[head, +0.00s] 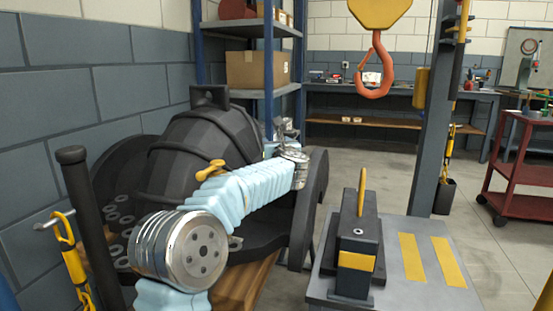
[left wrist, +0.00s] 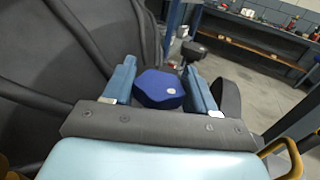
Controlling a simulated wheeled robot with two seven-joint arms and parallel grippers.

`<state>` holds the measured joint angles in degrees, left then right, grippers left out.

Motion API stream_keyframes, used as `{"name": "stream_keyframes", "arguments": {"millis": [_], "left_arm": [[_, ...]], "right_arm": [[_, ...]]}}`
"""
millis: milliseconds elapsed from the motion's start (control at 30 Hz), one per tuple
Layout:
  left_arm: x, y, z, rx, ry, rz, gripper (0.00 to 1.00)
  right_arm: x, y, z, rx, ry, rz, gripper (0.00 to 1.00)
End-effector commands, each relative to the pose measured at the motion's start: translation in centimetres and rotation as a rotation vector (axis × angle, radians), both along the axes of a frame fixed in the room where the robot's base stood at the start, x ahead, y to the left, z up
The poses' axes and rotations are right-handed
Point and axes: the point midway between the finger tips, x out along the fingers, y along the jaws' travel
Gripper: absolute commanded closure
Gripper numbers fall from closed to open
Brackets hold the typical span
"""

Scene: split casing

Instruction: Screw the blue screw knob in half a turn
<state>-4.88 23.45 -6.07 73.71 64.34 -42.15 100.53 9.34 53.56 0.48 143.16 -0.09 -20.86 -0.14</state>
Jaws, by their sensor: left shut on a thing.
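The blue screw knob (left wrist: 160,90) shows in the left wrist view as a faceted, dark blue head with a small light mark on its face. The two blue fingers of my left gripper (left wrist: 161,78) stand on either side of it and are shut on it. In the head view my left gripper (head: 286,130) is at the far end of my light blue arm, at the right side of the dark ribbed casing (head: 195,135). The knob cannot be made out there. The casing also fills the left of the left wrist view (left wrist: 45,50). My right gripper is not in view.
A grey stand (head: 390,285) with yellow stripes and a dark block (head: 357,240) is right of the casing. An orange hook (head: 374,75) hangs beyond. A shelf with a cardboard box (head: 257,70) is behind; a red cart (head: 520,165) is far right. Floor between is clear.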

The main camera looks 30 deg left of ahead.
Motion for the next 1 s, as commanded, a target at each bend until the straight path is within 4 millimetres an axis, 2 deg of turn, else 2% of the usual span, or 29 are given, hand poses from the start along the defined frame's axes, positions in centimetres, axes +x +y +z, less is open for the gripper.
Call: {"name": "stream_keyframes", "arguments": {"millis": [33,300,600,1000], "left_arm": [[-0.2,0.2,-0.8,-0.002,-0.003,-0.041,0.74],[-0.1,0.3,-0.4,0.0,0.001,-0.296,0.74],[0.0,0.4,-0.1,-0.003,0.001,-0.523,0.74],[0.1,0.1,0.0,0.0,0.003,-0.73,0.74]], "right_arm": [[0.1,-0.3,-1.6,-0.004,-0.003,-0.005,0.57],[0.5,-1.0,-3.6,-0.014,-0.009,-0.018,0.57],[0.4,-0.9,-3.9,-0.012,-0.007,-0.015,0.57],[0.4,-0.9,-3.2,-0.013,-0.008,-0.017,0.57]]}}
